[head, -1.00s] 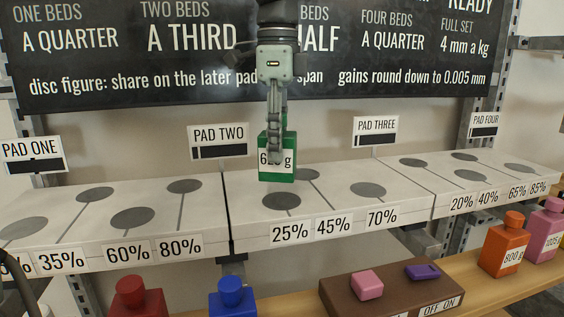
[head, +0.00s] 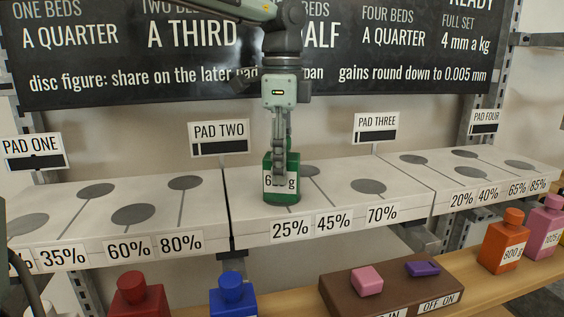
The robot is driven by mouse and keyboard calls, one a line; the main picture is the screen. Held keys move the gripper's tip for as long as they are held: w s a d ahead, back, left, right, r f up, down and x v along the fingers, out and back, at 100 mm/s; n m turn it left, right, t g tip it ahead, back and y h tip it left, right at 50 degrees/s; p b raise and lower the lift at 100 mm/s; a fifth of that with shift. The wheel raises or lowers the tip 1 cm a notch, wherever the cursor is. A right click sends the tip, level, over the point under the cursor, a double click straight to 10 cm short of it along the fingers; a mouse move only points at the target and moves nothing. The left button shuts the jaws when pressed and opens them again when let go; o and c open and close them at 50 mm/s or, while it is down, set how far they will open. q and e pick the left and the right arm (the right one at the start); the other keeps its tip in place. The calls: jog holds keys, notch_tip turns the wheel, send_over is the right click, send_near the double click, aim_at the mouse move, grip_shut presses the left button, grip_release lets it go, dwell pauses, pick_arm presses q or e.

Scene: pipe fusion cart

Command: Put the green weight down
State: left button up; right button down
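The green weight (head: 281,192) is upright at the front of the middle white block, over the dark disc above the 25% label (head: 291,229). It covers nearly all of that disc. Its label is partly hidden by my fingers. Its base looks at or very near the block's top; I cannot tell if it touches. My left gripper (head: 280,172) points down from above and is shut on the green weight's upper part. My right gripper is not in view.
Dark discs for 45% and 70% (head: 368,187) lie free to the right. Signs PAD TWO (head: 219,138) and PAD THREE (head: 377,128) stand behind. Red (head: 138,296), blue (head: 232,295), orange (head: 503,243) and pink (head: 541,228) weights stand on the lower wooden shelf, beside a brown switch box (head: 392,283).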

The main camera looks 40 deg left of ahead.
pick_arm(q)
jog(key=shift+o, duration=1.3)
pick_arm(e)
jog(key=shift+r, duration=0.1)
pick_arm(q)
jog(key=shift+r, duration=0.1)
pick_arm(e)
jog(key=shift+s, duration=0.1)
pick_arm(q)
jog(key=shift+r, duration=0.25)
notch_tip(320, 180, up, 8)
jog(key=shift+r+p, duration=0.2)
jog(key=shift+p, duration=0.1)
notch_tip(320, 180, up, 2)
jog(key=shift+r, duration=0.65)
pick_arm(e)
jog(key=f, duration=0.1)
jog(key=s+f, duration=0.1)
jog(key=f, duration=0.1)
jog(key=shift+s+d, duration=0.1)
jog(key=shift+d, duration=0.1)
